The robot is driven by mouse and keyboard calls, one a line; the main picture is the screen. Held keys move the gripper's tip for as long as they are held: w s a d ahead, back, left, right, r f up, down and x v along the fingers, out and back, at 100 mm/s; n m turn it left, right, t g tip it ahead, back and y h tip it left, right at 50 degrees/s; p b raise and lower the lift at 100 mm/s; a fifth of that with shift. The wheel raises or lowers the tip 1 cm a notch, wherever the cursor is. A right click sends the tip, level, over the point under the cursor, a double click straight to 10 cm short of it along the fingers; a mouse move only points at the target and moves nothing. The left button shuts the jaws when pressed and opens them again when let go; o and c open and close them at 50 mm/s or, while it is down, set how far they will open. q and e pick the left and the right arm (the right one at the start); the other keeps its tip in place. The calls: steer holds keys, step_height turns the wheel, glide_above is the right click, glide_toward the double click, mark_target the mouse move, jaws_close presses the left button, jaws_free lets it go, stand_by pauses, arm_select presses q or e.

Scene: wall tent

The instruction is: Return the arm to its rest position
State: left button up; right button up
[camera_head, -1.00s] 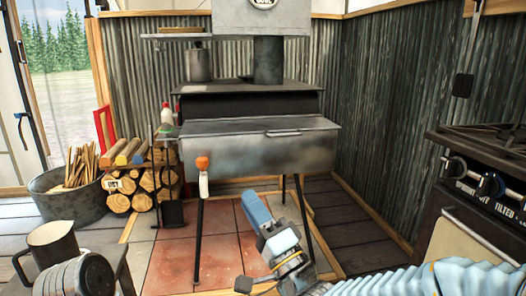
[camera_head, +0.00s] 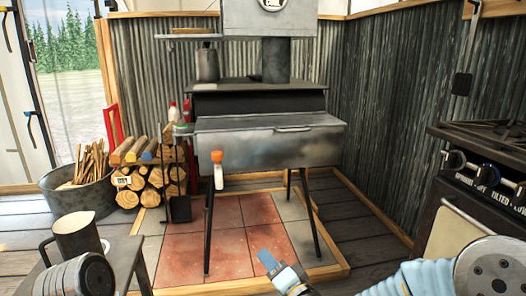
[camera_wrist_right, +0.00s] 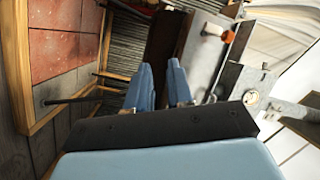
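My right gripper (camera_head: 270,262) is low in the middle of the head view, in front of the stove legs and above the tiled floor patch. In the right wrist view my right gripper (camera_wrist_right: 161,68) shows two blue fingers with a narrow gap between them. Nothing is held between the fingers. The light blue right arm (camera_head: 415,279) comes in from the lower right. My left gripper is not in view.
A metal stove (camera_head: 268,146) on thin legs stands ahead. A cooker (camera_head: 485,175) is at the right. Firewood (camera_head: 150,178), a bucket (camera_head: 80,202) and a mug (camera_head: 77,237) on a small table (camera_head: 125,252) are at the left. Red floor tiles (camera_head: 225,240) are clear.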

steer(key=s+d+f+n+g+h, duration=0.1)
steer(key=s+d+f+g+h, duration=0.2)
steer(key=f, duration=1)
steer(key=s+d+f+n+g+h, duration=0.1)
steer(key=s+d+f+g, duration=0.35)
steer(key=f, duration=0.75)
steer(key=s+d+f+n+g+h, duration=0.1)
steer(key=s+d+f+n+g, duration=0.25)
steer(key=s+f+g, duration=0.65)
steer(key=s+r+t+p, duration=0.1)
steer(key=s+r+p, duration=0.1)
steer(key=r+p, duration=0.5)
steer(key=s+r+t+p, duration=0.1)
steer(key=s+r+p, duration=0.2)
steer(key=r+p, duration=0.5)
steer(key=p, duration=0.2)
steer(key=shift+s+a+r+t+p, duration=0.15)
steer(key=shift+s+a+t+p, duration=0.1)
steer(key=shift+a+t+p, duration=0.15)
